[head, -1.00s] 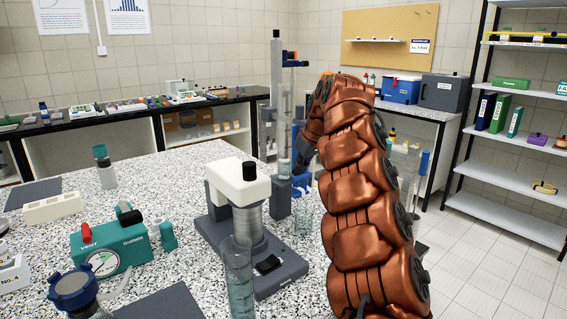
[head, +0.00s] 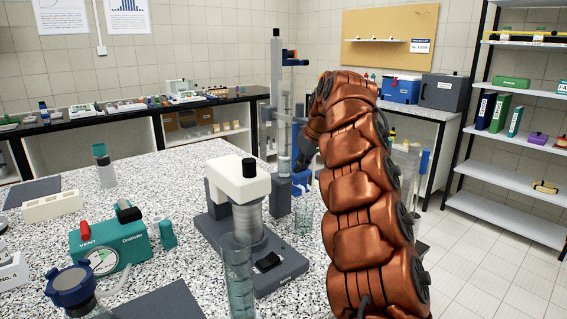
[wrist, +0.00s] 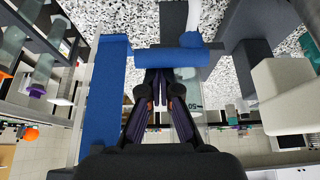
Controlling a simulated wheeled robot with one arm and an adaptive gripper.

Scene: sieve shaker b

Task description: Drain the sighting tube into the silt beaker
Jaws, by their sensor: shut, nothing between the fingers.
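The sighting tube (head: 285,110) looks to be the tall clear tube standing upright on a grey stand with blue fittings, beyond the white-topped shaker. A blue part (head: 301,180) shows at its foot. A small clear beaker (head: 304,216), perhaps the silt beaker, stands on the speckled bench just in front of the stand. My gripper (wrist: 160,78) is shut and empty. In the wrist view its fingertips are close under a blue crossbar (wrist: 186,58), beside a long blue upright (wrist: 107,100); contact is unclear. In the head view my arm partly hides the gripper.
The shaker (head: 240,185) stands left of the beaker. A clear cylinder (head: 238,285) stands in front, with a green pressure unit (head: 110,247) to the left. Another clear apparatus (head: 408,170) shows right of my arm.

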